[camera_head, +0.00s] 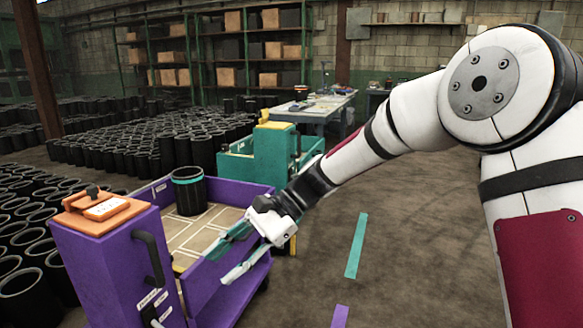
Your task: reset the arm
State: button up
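My arm reaches in from the right of the head view. My gripper (232,258) is at its end, over the right side of the purple cart (235,298). Its two fingers are spread apart with nothing between them. A black rubber sleeve (189,197) with a teal band at its top stands upright in the cart's bed, to the left of and beyond my gripper. The gripper and the sleeve are apart.
A purple post with an orange top (103,208) stands at the cart's near left. A teal cart (236,167) is behind. Many black sleeves (150,141) fill the floor at left. A table (310,108) and shelves (240,48) are farther back. The floor (400,250) at centre right is clear.

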jog(key=s+d+r+n+t+h, duration=0.25)
jog(key=s+d+n+h, duration=0.2)
jog(key=s+d, duration=1.1)
jog(key=s+d+r+n+t+h, duration=0.1)
jog(key=s+d+n+t+h, duration=0.4)
jog(key=s+d, duration=1.05)
notch_tip(320, 180, up, 23)
jog(key=m+t+p, duration=0.2)
jog(key=p, duration=1.9)
jog(key=shift+w, duration=0.3)
